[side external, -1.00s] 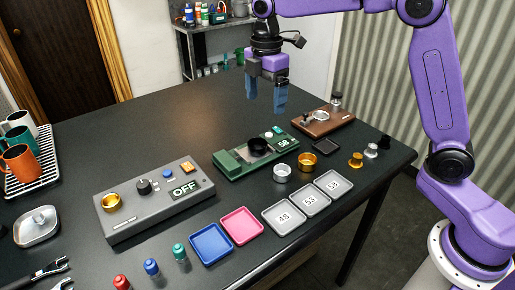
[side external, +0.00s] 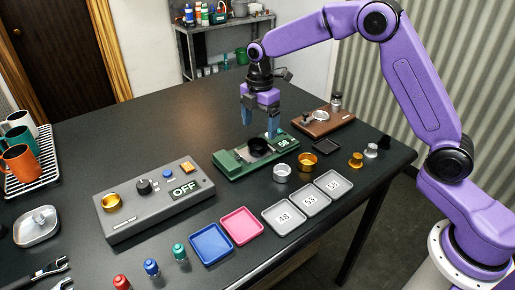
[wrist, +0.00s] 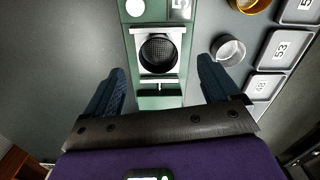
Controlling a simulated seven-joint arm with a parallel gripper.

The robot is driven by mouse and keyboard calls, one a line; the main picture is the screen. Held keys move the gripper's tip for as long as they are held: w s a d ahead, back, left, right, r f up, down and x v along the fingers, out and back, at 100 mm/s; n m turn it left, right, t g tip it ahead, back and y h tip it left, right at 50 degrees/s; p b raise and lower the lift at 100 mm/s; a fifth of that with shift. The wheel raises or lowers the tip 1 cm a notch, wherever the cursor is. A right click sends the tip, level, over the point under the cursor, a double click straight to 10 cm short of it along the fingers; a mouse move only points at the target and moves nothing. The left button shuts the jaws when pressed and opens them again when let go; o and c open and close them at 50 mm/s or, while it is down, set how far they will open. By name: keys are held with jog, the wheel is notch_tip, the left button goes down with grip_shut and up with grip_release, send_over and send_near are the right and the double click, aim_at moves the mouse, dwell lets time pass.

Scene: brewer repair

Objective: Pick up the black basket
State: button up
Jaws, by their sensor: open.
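The black basket (side external: 258,146) sits in the green device (side external: 228,160) near the middle of the table. In the wrist view the basket (wrist: 159,53) is a round dark cup with a mesh floor, set in a pale holder on the green device (wrist: 158,101). My gripper (side external: 260,131) is open and empty, above the green device. In the wrist view its two blue fingers (wrist: 160,78) are spread wide, one on each side of the device, with the basket a little ahead between them. Nothing is between the fingertips.
A silver cup (side external: 281,173) and a gold cup (side external: 307,161) stand close right of the device. Trays marked 48, 53 and 58 (side external: 310,200) lie in front. A grey box reading OFF (side external: 150,205) is at left. The table behind is clear.

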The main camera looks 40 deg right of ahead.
aim_at(258, 141)
jog(key=shift+w+a+f, duration=0.1)
jog(key=shift+a+f, duration=0.05)
jog(key=shift+f, duration=1.5)
jog(key=shift+a+f, duration=0.1)
jog(key=shift+f, duration=1.55)
jog(key=c, duration=1.2)
jog(key=shift+r, duration=0.1)
